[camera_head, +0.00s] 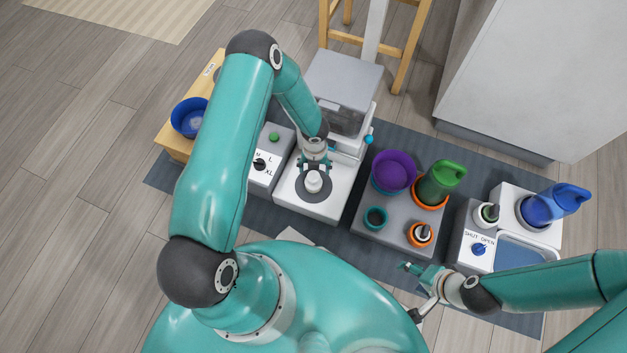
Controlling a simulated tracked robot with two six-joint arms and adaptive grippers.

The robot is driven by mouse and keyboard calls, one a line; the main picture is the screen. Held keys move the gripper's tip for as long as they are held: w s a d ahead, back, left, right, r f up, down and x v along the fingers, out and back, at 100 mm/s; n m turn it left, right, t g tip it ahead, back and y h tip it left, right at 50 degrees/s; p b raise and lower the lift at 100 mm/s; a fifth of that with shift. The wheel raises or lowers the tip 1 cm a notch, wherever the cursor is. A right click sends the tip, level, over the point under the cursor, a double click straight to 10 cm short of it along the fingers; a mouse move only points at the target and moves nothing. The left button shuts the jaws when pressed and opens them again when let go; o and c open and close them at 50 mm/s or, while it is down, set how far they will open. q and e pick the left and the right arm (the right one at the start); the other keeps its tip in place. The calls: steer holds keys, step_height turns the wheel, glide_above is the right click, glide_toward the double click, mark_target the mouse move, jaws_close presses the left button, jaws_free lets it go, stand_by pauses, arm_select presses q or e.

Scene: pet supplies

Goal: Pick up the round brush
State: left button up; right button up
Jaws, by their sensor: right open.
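No item can be told for certain as the round brush. A small upright item with a dark handle (423,230) stands in an orange ring on the grey holder (388,232). A similar dark-handled item (488,211) stands in a pale green-rimmed ring on the white station at the right. My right gripper (408,290) is open and empty, in front of the grey holder and apart from the orange ring. My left gripper (314,164) is right above a small white round piece (313,183) on a dark disc; whether it touches is unclear.
The grey holder also bears a purple bowl (393,170), a green bottle (441,181) and an empty teal ring (375,217). A clear-fronted dispenser (343,88) rises behind my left gripper.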

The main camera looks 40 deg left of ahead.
arm_select(q)
steer(key=f, duration=0.1)
steer(key=f+b, duration=0.1)
steer(key=f, duration=0.1)
steer(key=f+b, duration=0.1)
steer(key=f, duration=0.1)
steer(key=shift+s+f, duration=0.1)
steer(key=shift+s, duration=0.2)
jaws_close()
steer(key=shift+r, duration=0.2)
